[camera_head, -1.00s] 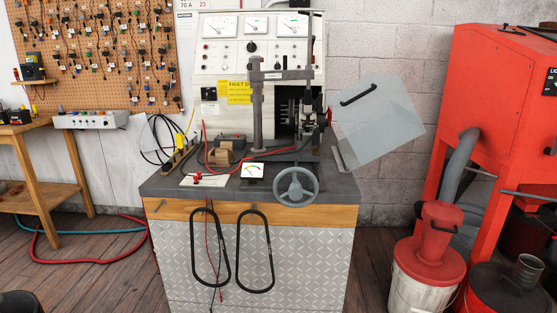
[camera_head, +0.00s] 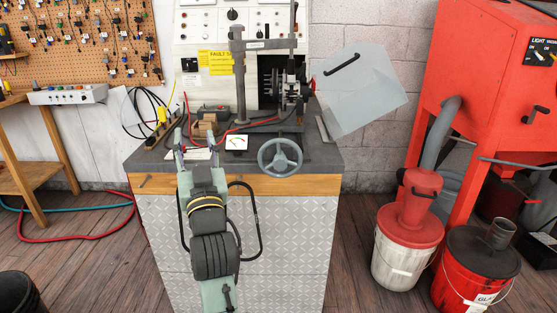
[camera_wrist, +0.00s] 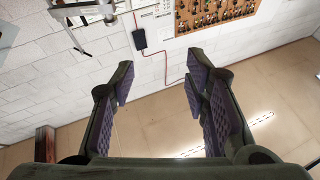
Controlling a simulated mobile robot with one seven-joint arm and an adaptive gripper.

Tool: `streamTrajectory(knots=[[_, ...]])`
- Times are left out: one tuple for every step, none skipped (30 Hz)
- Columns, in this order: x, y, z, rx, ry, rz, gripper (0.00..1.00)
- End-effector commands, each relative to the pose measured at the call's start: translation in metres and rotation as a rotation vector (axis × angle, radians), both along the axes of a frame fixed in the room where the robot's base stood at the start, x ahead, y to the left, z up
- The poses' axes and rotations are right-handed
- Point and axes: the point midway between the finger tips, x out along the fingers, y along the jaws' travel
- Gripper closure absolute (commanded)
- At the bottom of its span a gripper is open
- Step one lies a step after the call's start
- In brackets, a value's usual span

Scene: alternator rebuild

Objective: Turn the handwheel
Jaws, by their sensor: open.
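The grey handwheel (camera_head: 280,157) is a spoked ring on the front edge of the test bench, right of its middle. My gripper (camera_head: 184,142) is in front of the bench, to the left of the handwheel and apart from it. Its two fingers are spread, with nothing seen between them. In the wrist view my gripper (camera_wrist: 162,85) is also open and empty, and the handwheel does not show there. That view faces the white wall and the pegboard.
The bench (camera_head: 318,178) carries a clamp column, red and black cables and a small meter (camera_head: 236,143). A clear guard (camera_head: 360,92) tilts out at its right. Black belts (camera_head: 257,225) hang on its front. A red cabinet (camera_head: 475,90) and buckets (camera_head: 405,255) stand right.

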Motion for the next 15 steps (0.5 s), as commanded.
streamTrajectory(knots=[[0.025,-0.036,-0.029,-0.018,0.093,-0.075,0.58],[0.037,-0.056,-0.046,-0.026,0.144,-0.112,0.58],[0.049,-0.081,-0.067,-0.034,0.209,-0.159,0.58],[0.056,-0.098,-0.082,-0.038,0.252,-0.188,0.58],[0.061,-0.113,-0.095,-0.041,0.291,-0.216,0.58],[0.066,-0.132,-0.110,-0.044,0.336,-0.247,0.58],[0.069,-0.143,-0.120,-0.044,0.363,-0.266,0.58],[0.071,-0.152,-0.128,-0.046,0.387,-0.281,0.58],[0.072,-0.162,-0.136,-0.045,0.411,-0.297,0.58],[0.073,-0.167,-0.141,-0.046,0.425,-0.305,0.58],[0.074,-0.171,-0.144,-0.046,0.434,-0.312,0.58],[0.076,-0.174,-0.147,-0.045,0.442,-0.316,0.58],[0.078,-0.176,-0.148,-0.045,0.446,-0.319,0.58],[0.080,-0.176,-0.148,-0.045,0.448,-0.319,0.58],[0.084,-0.176,-0.148,-0.045,0.448,-0.319,0.58]])
